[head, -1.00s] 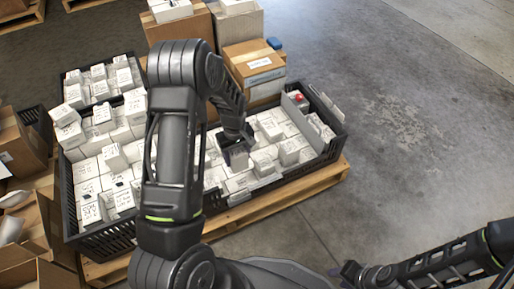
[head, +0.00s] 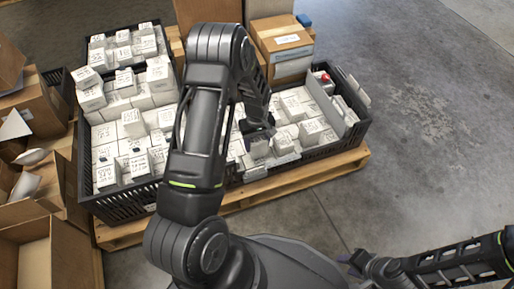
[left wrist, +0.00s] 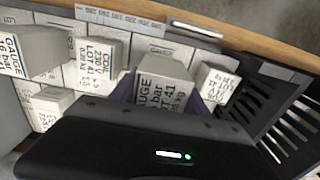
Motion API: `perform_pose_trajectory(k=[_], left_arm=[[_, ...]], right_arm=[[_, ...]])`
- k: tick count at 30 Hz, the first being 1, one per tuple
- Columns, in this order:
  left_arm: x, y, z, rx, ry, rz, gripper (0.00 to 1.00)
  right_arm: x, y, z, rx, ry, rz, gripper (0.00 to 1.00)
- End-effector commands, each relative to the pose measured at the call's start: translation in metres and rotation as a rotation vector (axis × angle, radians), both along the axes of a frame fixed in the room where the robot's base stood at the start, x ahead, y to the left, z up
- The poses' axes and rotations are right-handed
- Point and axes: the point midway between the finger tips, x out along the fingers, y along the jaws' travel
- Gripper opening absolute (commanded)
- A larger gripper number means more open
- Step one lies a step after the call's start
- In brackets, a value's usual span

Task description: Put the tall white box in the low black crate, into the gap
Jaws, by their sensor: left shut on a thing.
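My left gripper (head: 258,131) points down over the low black crate (head: 346,138), shut on a white box (head: 259,149). In the left wrist view the held white box (left wrist: 163,68) shows between the fingers, with a printed label reading GAUGE and LOT 41. Other white boxes stand close around it. I cannot tell whether its base touches the crate floor, and my arm hides part of the crate. The crate's slatted black wall (left wrist: 287,124) is at the right of the wrist view. My right gripper (head: 354,263) is low at the right, away from the crate; its fingers are unclear.
A fuller section of white boxes (head: 132,124) lies left of my arm. The crates stand on a wooden pallet (head: 285,180). Brown cartons (head: 281,40) stand behind, and open cartons (head: 25,255) at the left. The grey floor at the right is clear.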

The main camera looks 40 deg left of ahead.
Motion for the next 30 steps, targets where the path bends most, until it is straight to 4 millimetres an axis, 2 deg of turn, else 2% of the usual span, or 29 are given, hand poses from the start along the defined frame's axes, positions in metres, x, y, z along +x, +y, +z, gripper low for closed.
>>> perform_pose_trajectory(k=[3, 6, 18, 19, 26, 30], left_arm=[[-0.001, 0.000, -0.022, 0.000, 0.001, 0.000, 0.00], [0.000, 0.000, -0.030, 0.000, 0.000, 0.001, 0.00], [0.000, 0.000, -0.034, 0.000, 0.000, 0.000, 0.00], [0.000, 0.000, -0.033, -0.001, 0.001, 0.000, 0.56], [0.000, 0.000, -0.033, -0.001, 0.001, 0.000, 0.75], [0.000, 0.000, -0.033, -0.001, 0.001, 0.000, 0.76]], right_arm=[[0.001, 0.000, -0.012, 0.000, -0.002, -0.002, 0.36], [0.002, 0.000, -0.015, -0.001, -0.004, -0.003, 0.36], [0.003, 0.000, -0.017, -0.001, -0.007, -0.004, 0.36], [0.003, 0.000, -0.017, -0.001, -0.007, -0.004, 0.36], [0.003, 0.000, -0.016, -0.001, -0.007, -0.004, 0.36], [0.003, 0.000, -0.016, -0.001, -0.007, -0.004, 0.36]])
